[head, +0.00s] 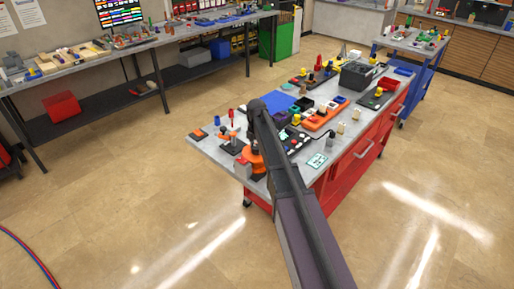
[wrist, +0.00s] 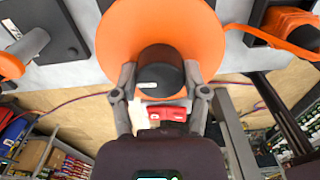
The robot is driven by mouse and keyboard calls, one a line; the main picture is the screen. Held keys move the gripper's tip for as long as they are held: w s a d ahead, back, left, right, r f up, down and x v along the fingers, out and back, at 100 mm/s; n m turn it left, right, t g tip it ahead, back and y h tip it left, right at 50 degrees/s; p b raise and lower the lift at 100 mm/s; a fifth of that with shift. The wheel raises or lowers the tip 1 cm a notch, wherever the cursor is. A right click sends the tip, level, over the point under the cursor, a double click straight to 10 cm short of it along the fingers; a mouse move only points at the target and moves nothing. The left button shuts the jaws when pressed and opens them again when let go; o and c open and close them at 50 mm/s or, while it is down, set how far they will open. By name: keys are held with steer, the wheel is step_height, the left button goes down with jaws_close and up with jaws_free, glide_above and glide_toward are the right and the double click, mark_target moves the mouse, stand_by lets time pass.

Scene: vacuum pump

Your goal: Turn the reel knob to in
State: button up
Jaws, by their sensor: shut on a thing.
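The reel shows in the wrist view as a large orange disc (wrist: 115,38), with a dark round knob (wrist: 160,72) at its middle. A small pale mark shows on the knob's face. My gripper (wrist: 160,80) has one finger on each side of the knob and is shut on it. In the head view the orange reel (head: 257,165) is at the near front part of the workbench, partly hidden by my arm. The gripper cannot be made out there.
The workbench (head: 212,143) holds several small devices behind and right of the reel. In the wrist view, a dark plate with an orange handle (wrist: 28,45) is at left and an orange device (wrist: 292,24) at upper right.

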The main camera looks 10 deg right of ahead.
steer(key=m, duration=1.3)
steer(key=shift+w+a, duration=0.1)
steer(key=m, duration=0.6)
steer(key=shift+m, duration=0.4)
steer(key=m, duration=0.3)
steer(key=shift+w+m, duration=0.1)
steer(key=shift+m, duration=0.2)
steer(key=m, duration=0.3)
steer(key=shift+m, duration=0.3)
steer(key=m, duration=1.3)
steer(key=shift+m, duration=0.3)
steer(key=m, duration=1.2)
steer(key=shift+m, duration=0.4)
